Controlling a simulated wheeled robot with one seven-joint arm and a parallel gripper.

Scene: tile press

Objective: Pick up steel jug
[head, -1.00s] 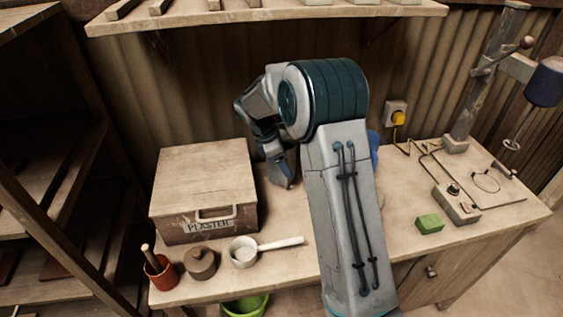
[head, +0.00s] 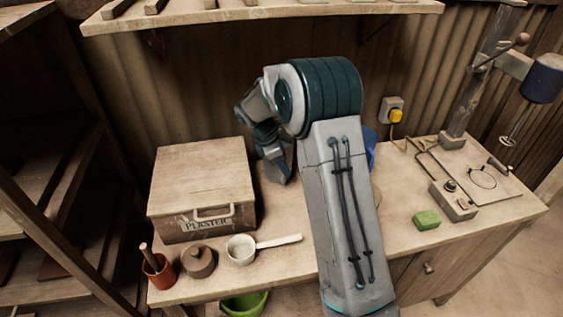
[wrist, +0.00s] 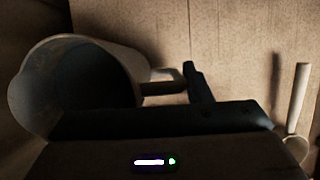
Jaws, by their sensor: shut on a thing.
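The steel jug (wrist: 120,65) shows in the wrist view at the left. It is a pale, wide-mouthed vessel with a dark inside, its mouth facing the camera and tilted. Its handle sticks out to the right, towards a dark finger of my gripper (wrist: 180,86). My gripper is shut on the jug, at the handle side; the exact contact is in shadow. In the head view my gripper (head: 277,170) is partly in sight beside the plaster box, and my arm hides the jug.
A wooden plaster box (head: 205,185) stands left of my gripper. A green block (head: 426,220) and a grey switch box (head: 453,200) lie right. A shelf (head: 270,12) overhangs the back.

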